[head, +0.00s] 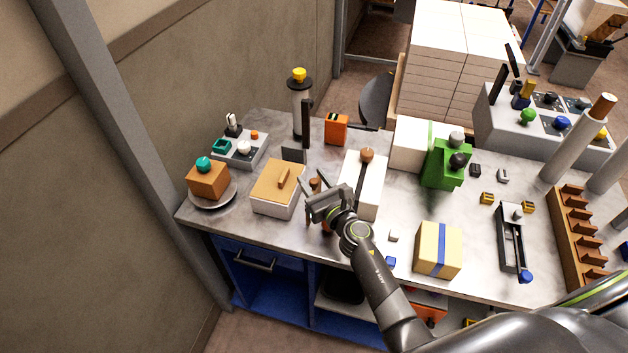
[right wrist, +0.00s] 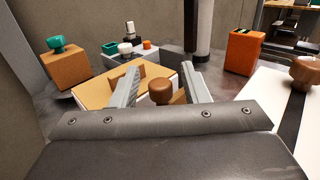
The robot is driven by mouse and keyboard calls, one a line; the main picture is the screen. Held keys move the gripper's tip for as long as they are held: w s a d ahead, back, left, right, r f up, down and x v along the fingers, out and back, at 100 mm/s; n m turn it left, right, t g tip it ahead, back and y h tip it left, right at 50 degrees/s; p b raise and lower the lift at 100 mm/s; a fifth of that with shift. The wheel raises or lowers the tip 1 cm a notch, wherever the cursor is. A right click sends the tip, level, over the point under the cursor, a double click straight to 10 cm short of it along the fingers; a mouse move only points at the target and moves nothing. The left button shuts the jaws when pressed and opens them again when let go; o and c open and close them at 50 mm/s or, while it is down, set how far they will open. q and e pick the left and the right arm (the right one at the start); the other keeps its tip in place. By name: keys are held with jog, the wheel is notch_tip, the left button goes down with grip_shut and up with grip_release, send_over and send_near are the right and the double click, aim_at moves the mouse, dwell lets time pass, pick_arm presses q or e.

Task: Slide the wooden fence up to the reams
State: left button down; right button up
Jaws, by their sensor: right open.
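My right gripper (head: 314,188) is open and points down over the worktable. In the right wrist view its two fingers stand on either side of a brown round wooden knob (right wrist: 160,91), apart from it as far as I can see. A bit of light wood shows beside the knob; this may be the wooden fence, but my gripper hides most of it. Just left of it is a white block with a tan top and wooden handle (head: 277,183). To its right is a white block (head: 374,190) with a dark strip and a second wooden knob (head: 367,154). My left gripper is not in view.
A tall stack of white reams (head: 460,60) stands behind the table. An orange box (head: 336,128), a green machine (head: 443,165) and a yellow box with a blue band (head: 438,250) stand around the table. An orange block (head: 208,180) is at the left edge.

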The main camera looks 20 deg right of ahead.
jog(key=shift+c, duration=0.3)
grip_shut()
jog(key=w+a, duration=0.2)
jog(key=a, duration=0.1)
jog(key=shift+w+a+b, duration=0.2)
jog(key=shift+a+b, duration=0.1)
jog(key=shift+b, duration=0.05)
jog(key=shift+o, duration=0.3)
grip_release()
jog(key=shift+s, duration=0.1)
